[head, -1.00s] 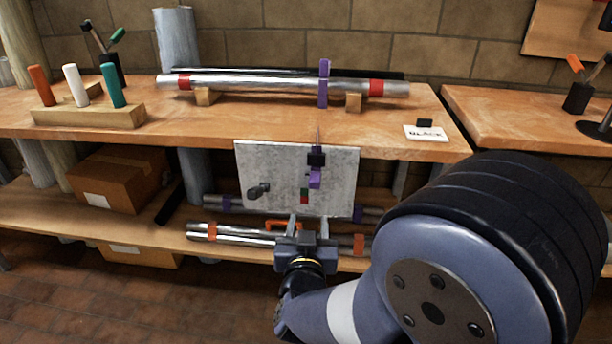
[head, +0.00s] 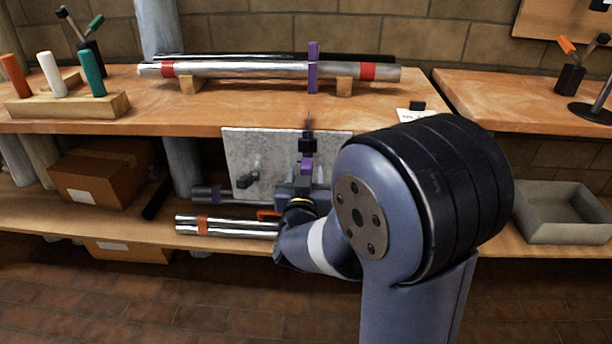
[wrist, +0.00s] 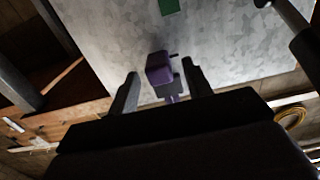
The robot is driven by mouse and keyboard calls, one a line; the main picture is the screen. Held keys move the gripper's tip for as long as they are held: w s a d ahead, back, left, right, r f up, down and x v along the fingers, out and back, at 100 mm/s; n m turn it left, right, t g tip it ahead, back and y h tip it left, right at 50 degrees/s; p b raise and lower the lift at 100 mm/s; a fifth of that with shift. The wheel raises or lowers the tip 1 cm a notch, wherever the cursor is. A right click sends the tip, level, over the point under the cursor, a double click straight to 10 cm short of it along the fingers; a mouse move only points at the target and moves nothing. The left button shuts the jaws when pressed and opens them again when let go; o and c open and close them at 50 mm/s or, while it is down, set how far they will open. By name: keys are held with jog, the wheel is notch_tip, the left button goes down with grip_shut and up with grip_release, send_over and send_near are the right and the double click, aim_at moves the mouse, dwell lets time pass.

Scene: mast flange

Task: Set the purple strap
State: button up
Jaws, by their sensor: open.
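A purple strap (head: 313,67) stands upright around the silver tube (head: 225,69) on the bench top. A second purple piece (head: 307,164) hangs below a black block (head: 307,146) at the front of a grey metal plate (head: 262,150) under the bench edge. In the wrist view this purple piece (wrist: 159,68) is a small block with a thin dark pin at its right. My gripper (head: 300,188) is just below it in the head view. In the wrist view the open fingers of my gripper (wrist: 160,72) are on either side of the block, with gaps visible.
Banded tubes (head: 225,226) lie on the lower shelf beside a cardboard box (head: 102,178). A grey bin (head: 562,212) is at right. A wooden holder (head: 66,104) with coloured pegs stands on the bench.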

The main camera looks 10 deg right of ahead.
jog(key=shift+w+d, duration=0.1)
jog(key=shift+w, duration=0.1)
grip_shut()
dwell(0.5)
